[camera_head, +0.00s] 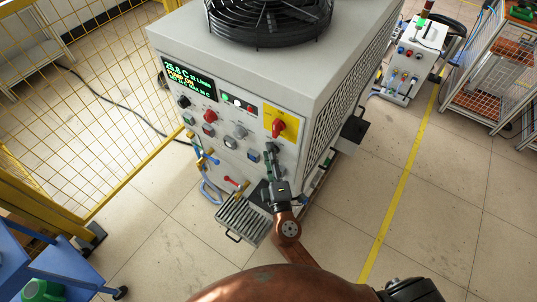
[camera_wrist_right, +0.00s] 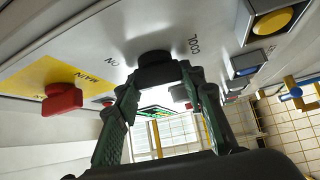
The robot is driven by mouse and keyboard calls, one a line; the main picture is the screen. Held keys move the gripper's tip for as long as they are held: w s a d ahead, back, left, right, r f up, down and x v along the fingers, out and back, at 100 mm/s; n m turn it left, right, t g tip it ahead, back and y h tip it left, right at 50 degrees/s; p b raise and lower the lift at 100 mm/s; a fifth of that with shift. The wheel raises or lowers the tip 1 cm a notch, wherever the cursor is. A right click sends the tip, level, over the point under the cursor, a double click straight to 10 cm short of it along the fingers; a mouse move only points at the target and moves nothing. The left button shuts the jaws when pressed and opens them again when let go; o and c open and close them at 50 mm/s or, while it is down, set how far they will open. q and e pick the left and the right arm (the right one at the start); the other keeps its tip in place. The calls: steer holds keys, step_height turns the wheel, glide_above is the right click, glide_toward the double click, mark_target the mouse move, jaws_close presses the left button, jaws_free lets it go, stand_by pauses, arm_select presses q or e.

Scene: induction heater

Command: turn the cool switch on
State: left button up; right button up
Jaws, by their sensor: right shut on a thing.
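The cool switch (camera_wrist_right: 157,66) is a black knob on the grey control panel, with the word COOL beside it and ON on its other side in the right wrist view. My right gripper (camera_wrist_right: 158,78) has its two dark green fingers on either side of this knob and is shut on it. In the head view my right gripper (camera_head: 271,150) reaches up to the lower right of the panel, and its fingers hide the knob there. How far the knob is turned is hard to tell. My left gripper is not in view.
The red main switch (camera_head: 278,126) on its yellow plate sits just above my right gripper. A lit display (camera_head: 188,79), buttons and hose fittings fill the panel's left. A metal drip tray (camera_head: 243,219) juts out below.

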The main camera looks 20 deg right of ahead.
steer(key=shift+f, duration=0.1)
steer(key=o, duration=1.2)
steer(key=shift+c, duration=0.2)
steer(key=s+a+f, duration=0.1)
steer(key=s, duration=1.1)
steer(key=shift+a+f, duration=0.15)
steer(key=shift+a, duration=0.15)
